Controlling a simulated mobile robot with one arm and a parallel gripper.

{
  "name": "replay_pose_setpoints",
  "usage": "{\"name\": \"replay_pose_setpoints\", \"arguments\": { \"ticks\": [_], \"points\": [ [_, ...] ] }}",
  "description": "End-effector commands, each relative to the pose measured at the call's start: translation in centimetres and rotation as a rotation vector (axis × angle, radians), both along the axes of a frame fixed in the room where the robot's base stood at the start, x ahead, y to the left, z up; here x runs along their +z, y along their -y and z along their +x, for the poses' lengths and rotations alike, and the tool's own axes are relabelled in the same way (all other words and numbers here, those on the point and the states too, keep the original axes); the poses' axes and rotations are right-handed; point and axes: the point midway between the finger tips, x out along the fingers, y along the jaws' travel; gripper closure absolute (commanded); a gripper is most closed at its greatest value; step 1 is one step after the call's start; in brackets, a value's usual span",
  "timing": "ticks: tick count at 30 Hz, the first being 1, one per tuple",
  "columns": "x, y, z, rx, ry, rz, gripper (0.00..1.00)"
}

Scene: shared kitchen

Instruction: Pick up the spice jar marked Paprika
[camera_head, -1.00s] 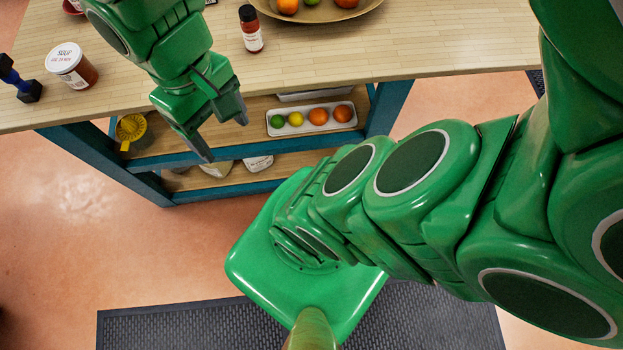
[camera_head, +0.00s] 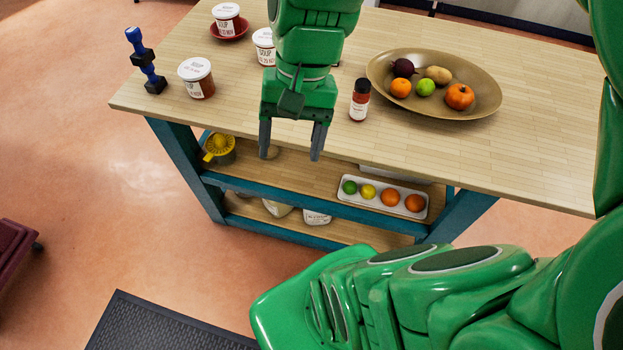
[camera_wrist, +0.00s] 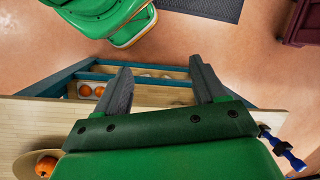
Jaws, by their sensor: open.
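A small spice jar (camera_head: 359,100) with a black cap, reddish contents and a white label stands upright on the wooden table top (camera_head: 440,147). Its label is too small to read. My gripper (camera_head: 290,150) is open and empty, pointing down near the table's front edge, to the left of the jar and apart from it. In the wrist view my gripper's two fingers (camera_wrist: 162,85) are spread with nothing between them, over the table edge and lower shelves. The jar does not show in the wrist view.
A brown platter (camera_head: 480,103) of fruit and vegetables lies right of the jar. Soup tubs (camera_head: 196,78) and a blue-and-black object (camera_head: 146,62) stand to the left. A white tray (camera_head: 410,207) of fruit and a yellow juicer (camera_head: 217,147) are on the shelf below.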

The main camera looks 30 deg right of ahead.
Motion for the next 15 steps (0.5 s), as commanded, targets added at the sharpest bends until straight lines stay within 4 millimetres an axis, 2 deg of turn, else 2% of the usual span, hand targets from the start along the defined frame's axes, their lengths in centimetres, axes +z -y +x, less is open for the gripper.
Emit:
{"name": "replay_pose_setpoints", "arguments": {
  "ticks": [8, 15],
  "points": [
    [-0.1, 1.5, 3.9, -0.328, -0.035, 0.153, 0.30],
    [0.0, 4.1, 7.2, -0.615, -0.075, 0.295, 0.30]
  ]
}}
